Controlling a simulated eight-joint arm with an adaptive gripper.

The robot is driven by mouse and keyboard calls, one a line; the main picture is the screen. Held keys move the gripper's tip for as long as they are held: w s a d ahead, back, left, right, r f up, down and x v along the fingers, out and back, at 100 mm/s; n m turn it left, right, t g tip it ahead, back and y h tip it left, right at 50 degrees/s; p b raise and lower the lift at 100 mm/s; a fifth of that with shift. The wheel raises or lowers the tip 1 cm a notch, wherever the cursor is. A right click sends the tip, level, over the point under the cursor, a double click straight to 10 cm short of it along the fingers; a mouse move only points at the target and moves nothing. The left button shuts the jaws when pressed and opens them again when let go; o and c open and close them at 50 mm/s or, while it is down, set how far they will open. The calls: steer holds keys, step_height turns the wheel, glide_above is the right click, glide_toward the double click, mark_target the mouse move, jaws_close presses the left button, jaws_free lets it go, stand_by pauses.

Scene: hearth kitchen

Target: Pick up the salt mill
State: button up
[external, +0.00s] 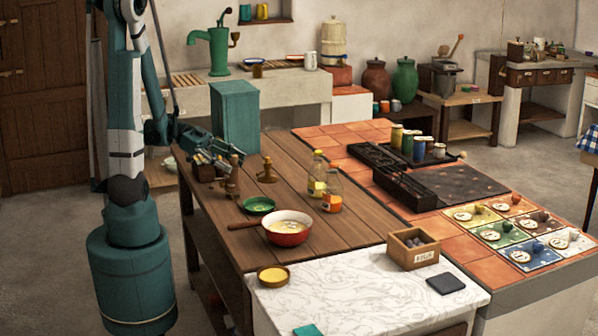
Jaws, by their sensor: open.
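My gripper (228,158) is at the left end of the wooden table, reaching in from the left, with its jaws open. A dark wooden mill-shaped object (233,184) stands upright just below and in front of the fingertips. A second, shorter turned wooden object (267,172) with a knob stands to its right, apart from the gripper. Either could be the salt mill; no label is readable, so I cannot tell which. I cannot tell whether the fingers touch the nearer one.
A teal box (235,116) stands close behind my gripper. The table's front left boards are clear.

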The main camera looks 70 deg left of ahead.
stand_by(0.3)
steer(key=c, duration=1.5)
steer(key=shift+r, duration=0.1)
steer(key=shift+r+p, duration=1.95)
steer(key=shift+r, duration=2.95)
